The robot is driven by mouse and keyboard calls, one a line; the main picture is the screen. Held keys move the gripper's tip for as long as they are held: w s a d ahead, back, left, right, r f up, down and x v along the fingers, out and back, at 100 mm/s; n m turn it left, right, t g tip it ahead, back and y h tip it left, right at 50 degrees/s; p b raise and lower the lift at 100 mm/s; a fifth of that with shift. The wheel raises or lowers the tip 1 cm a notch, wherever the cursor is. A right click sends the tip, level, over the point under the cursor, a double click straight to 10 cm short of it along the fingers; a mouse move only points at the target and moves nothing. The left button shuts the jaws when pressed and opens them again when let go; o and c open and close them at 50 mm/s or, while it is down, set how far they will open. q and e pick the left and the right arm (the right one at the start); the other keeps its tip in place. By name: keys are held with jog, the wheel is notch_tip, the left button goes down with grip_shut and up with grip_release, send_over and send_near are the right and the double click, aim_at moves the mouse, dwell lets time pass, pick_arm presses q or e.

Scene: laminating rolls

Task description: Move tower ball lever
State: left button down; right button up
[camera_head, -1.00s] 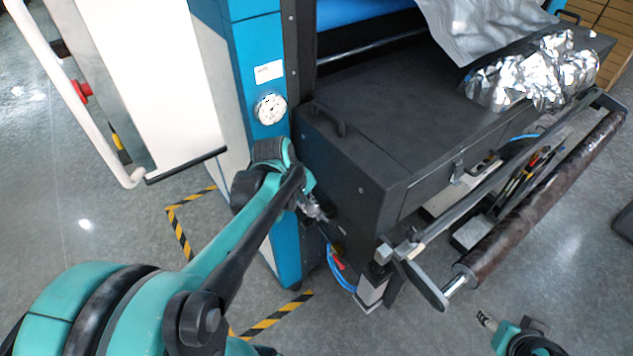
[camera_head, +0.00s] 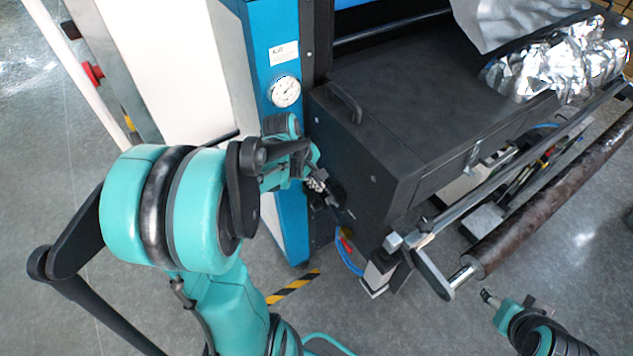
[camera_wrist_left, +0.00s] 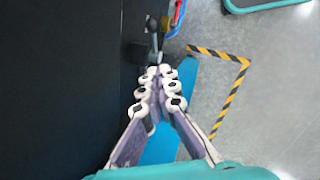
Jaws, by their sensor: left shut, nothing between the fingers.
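The ball lever (camera_wrist_left: 153,38), a small grey stem with a round knob, sticks out beside the dark side panel in the left wrist view. My left gripper (camera_wrist_left: 157,72) is shut and empty, its fingertips together just short of the lever; whether they touch it I cannot tell. In the head view the left gripper (camera_head: 319,184) is at the blue tower's (camera_head: 292,222) front edge, by the black cabinet's (camera_head: 375,165) side. The lever is too small and dark to make out there. My right gripper (camera_head: 488,297) is at the lower right, clear of the machine, its fingers too small to judge.
A pressure gauge (camera_head: 285,92) sits on the tower above my left gripper. A brown roll (camera_head: 545,200) on a metal bar runs along the cabinet's front right. Striped floor tape (camera_head: 293,287) marks the clear grey floor.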

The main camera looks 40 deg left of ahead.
pick_arm(q)
jog(key=b, duration=0.1)
send_near(335, 203)
notch_tip(335, 203, down, 3)
jog(key=shift+w+d+f, duration=0.1)
jog(key=shift+d+f, duration=0.25)
jog(key=shift+d, duration=0.25)
jog(key=shift+w+d+f, duration=0.1)
jog(key=shift+d+f, duration=0.25)
jog(key=shift+d, duration=0.2)
jog(key=shift+s+d+f+y+b, duration=0.2)
jog(key=shift+d+f+y+b, duration=0.1)
jog(key=shift+d+y+b, duration=0.3)
notch_tip(335, 203, down, 7)
jog(key=s+d+m+t+y+b, duration=0.1)
jog(key=d+t+y+b, duration=0.1)
jog(key=y+b, duration=0.5)
jog(key=shift+d+m+t+b, duration=0.35)
jog(key=shift+t+b, duration=0.55)
jog(key=shift+b, duration=2.1)
jog(key=shift+s+f, duration=0.1)
jog(key=shift+s, duration=0.05)
